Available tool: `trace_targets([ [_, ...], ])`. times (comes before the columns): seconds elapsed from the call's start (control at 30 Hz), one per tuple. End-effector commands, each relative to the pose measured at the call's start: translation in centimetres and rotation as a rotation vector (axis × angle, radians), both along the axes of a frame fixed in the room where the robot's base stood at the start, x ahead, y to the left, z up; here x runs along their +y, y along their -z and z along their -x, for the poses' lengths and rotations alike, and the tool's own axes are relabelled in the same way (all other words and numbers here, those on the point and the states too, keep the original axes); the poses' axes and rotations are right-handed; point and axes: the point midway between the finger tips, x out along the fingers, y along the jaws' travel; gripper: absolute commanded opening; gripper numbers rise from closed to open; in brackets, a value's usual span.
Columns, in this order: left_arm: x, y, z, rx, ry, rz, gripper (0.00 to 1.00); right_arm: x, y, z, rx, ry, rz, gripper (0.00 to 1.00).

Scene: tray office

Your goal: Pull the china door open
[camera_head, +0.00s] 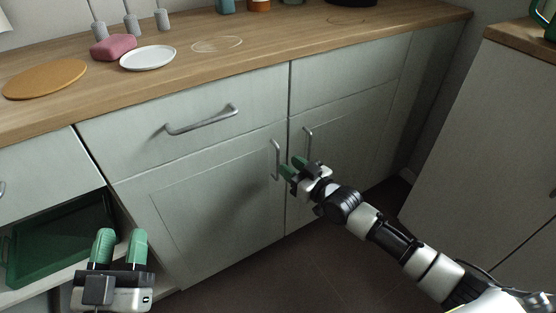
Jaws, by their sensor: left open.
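Two grey-white cupboard doors stand side by side below the counter, both closed. The left door (215,205) has a vertical metal handle (275,160) near its right edge. The right door (350,150) has a similar handle (307,143) near its left edge. I see no label showing which is the china door. My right gripper (293,167) is in front of the gap between the doors, close to both handles. Its green fingers look apart, with no handle visibly between them. My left gripper (121,240) is open and empty at the lower left, away from the doors.
A drawer with a bar handle (202,120) sits above the left door. A green tray (60,240) lies in an open space at left. The wooden counter (300,42) holds a white plate (148,57) and pink sponge (114,47). Another cabinet (490,140) stands at right.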

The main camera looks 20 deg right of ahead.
Motion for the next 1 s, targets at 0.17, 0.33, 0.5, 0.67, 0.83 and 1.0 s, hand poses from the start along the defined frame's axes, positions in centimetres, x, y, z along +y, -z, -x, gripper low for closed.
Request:
trace_targets([
  [0.17, -0.1, -1.8, 1.0, -0.178, 0.01, 0.05, 0.43, 1.1, 0.1, -2.3, -0.001, 0.0, -0.003, 0.36],
  [0.33, -0.1, -3.2, 2.1, -0.316, 0.018, 0.09, 0.43, 1.9, 0.2, -3.8, 0.0, 0.0, -0.001, 0.36],
  [0.5, 0.0, -4.0, 2.8, -0.397, 0.022, 0.114, 0.43, 2.3, 0.1, -4.6, 0.001, 0.0, 0.0, 0.36],
  [0.67, 0.0, -4.3, 3.1, -0.422, 0.024, 0.121, 0.43, 2.4, 0.0, -4.9, 0.001, 0.0, 0.0, 0.36],
  [0.83, 0.0, -4.3, 3.1, -0.423, 0.024, 0.122, 0.43, 2.4, 0.0, -4.8, 0.001, 0.0, 0.0, 0.36],
  [1.0, 0.0, -4.3, 3.1, -0.422, 0.024, 0.121, 0.43, 2.4, 0.0, -4.8, 0.001, 0.0, 0.0, 0.16],
])
